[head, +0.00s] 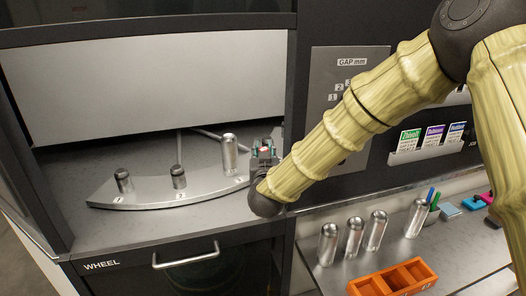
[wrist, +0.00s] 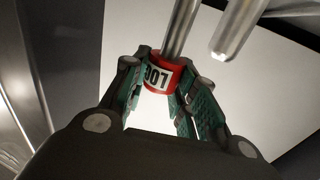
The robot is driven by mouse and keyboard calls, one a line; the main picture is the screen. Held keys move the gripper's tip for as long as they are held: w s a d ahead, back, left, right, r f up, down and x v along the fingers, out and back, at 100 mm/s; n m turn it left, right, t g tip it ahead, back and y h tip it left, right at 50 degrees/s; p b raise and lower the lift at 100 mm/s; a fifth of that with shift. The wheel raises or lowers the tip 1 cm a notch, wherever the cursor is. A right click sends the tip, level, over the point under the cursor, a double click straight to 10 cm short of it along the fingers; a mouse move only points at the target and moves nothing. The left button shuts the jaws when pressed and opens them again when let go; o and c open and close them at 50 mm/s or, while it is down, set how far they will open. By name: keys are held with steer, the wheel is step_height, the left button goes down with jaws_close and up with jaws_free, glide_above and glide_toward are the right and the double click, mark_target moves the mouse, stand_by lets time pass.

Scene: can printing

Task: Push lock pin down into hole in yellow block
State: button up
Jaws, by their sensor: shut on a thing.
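The lock pin (wrist: 158,76) has a red collar with a white label reading "LOC" in part, and a silver shaft above it in the wrist view. My gripper (wrist: 168,80) is shut on the red collar, between its green-padded fingers. In the head view my gripper (head: 265,152) is at the right end of the curved grey wheel plate (head: 150,200), with a small bit of red between its fingers. I see no yellow block or hole in either view; the pin's lower end is hidden.
A tall silver can (head: 229,155) stands on the plate just left of my gripper. Several silver cans (head: 354,238) and an orange crate (head: 429,283) are on the right counter. The cabinet frame (head: 300,95) is close to my arm.

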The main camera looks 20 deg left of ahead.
steer(key=shift+w+f, duration=0.15)
steer(key=shift+f, duration=0.15)
steer(key=shift+s+f+b, duration=0.2)
steer(key=shift+s+b, duration=0.25)
steer(key=shift+b, duration=0.05)
steer(key=shift+s+f, duration=0.1)
steer(key=shift+f, duration=0.15)
steer(key=shift+w+f+b, duration=0.15)
steer(key=shift+f+b, duration=0.3)
steer(key=shift+f, duration=0.15)
steer(key=shift+w+f+b, duration=0.15)
steer(key=shift+f+b, duration=0.25)
steer(key=shift+f, duration=0.2)
steer(key=shift+f+b, duration=0.6)
steer(key=shift+f, duration=0.3)
steer(key=shift+s+b, duration=0.15)
steer(key=shift+b, duration=0.25)
steer(key=shift+f+b, duration=1.85)
steer(key=shift+f, duration=0.9)
